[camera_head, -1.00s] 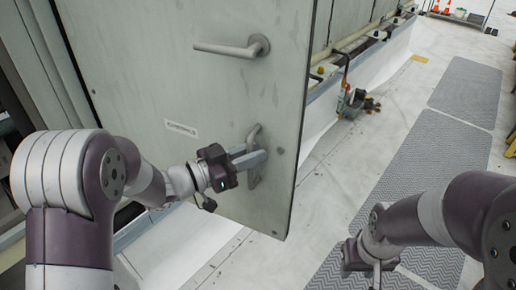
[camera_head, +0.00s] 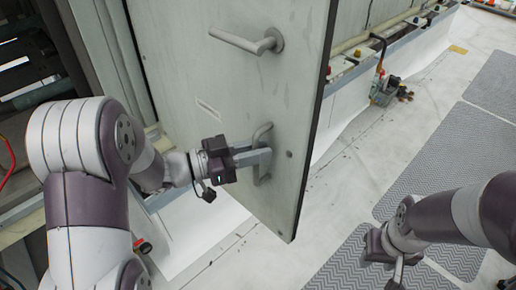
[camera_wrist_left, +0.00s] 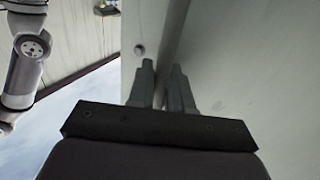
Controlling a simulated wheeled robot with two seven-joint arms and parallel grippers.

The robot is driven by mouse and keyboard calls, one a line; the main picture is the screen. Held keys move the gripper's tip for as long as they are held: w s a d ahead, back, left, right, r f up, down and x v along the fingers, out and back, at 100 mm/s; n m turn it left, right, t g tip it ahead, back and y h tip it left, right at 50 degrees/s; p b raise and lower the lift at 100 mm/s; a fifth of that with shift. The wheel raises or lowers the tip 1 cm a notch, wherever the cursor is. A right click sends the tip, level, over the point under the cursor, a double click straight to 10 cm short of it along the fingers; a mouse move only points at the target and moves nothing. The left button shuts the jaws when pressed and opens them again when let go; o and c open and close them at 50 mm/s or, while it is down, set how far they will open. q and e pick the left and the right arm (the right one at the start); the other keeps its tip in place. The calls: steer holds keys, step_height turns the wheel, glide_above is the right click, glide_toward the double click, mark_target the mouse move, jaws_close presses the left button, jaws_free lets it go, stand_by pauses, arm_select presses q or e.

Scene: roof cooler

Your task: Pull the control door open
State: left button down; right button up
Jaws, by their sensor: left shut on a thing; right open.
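The control door (camera_head: 225,85) is a tall pale grey-green panel, standing partly open in the head view. It has a lever handle (camera_head: 248,41) near its top and a bar-shaped pull handle (camera_head: 262,140) lower down. My left gripper (camera_head: 262,158) is shut on the pull handle. In the left wrist view its two fingers (camera_wrist_left: 160,88) lie either side of the handle bar (camera_wrist_left: 172,45), close to the door face (camera_wrist_left: 235,60). My right gripper (camera_head: 395,278) is open and empty, low at the right, apart from the door; its fingertips are partly cut off by the frame.
Dark interior framing (camera_head: 35,75) and a red cable (camera_head: 8,150) show behind the door at left. A pipe fitting (camera_head: 385,90) stands by the unit's base. Grey textured mats (camera_head: 440,150) lie on the pale floor at right, which looks clear.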

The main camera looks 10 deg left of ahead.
arm_select(q)
steer(key=shift+w+r, duration=0.1)
steer(key=shift+r, duration=0.15)
steer(key=c, duration=1.2)
jaws_free()
steer(key=shift+a, duration=0.1)
steer(key=shift+f, duration=0.1)
steer(key=b+v, duration=0.3)
steer(key=v, duration=1)
